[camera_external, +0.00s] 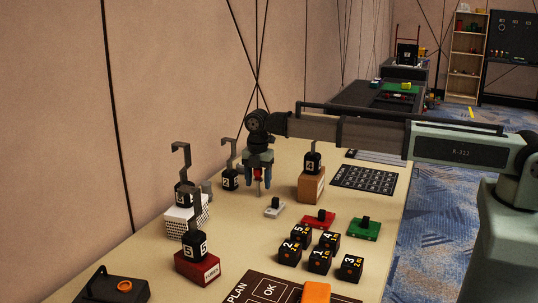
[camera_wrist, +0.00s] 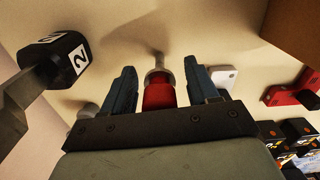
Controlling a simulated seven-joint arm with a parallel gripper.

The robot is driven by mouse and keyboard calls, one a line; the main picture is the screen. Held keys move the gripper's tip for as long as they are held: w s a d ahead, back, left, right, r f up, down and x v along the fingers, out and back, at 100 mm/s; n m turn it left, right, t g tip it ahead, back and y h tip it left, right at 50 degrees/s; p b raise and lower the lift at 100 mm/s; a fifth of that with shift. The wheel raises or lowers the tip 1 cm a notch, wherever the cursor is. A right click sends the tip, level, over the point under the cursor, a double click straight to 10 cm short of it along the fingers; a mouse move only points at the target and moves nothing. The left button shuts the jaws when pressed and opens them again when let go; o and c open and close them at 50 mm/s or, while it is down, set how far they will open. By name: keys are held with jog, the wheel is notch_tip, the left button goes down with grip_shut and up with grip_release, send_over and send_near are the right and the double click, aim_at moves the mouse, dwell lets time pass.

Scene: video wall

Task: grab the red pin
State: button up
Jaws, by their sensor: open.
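The red pin (camera_wrist: 158,95) is between the two blue fingers of my gripper (camera_wrist: 159,68) in the wrist view. It has a red body and a silver metal end. A gap shows between the pin and each finger, so the fingers are open around it and not closed on it. In the external view my gripper (camera_external: 259,184) points down over the far part of the table, with the red of the pin (camera_external: 258,173) showing between its fingers. The pin's lower end is small there, and I cannot tell whether it touches the table.
A black block marked 2 (camera_external: 230,181) with a hook stands left of my gripper; a block marked 4 (camera_external: 312,164) on a brown box (camera_external: 311,187) stands right. A small white piece (camera_external: 274,209), a red piece (camera_external: 319,218) and several numbered black cubes (camera_external: 320,260) lie nearer.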

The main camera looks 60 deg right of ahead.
jog(key=shift+c, duration=0.2)
jog(key=c, duration=1)
jog(key=shift+c, duration=0.2)
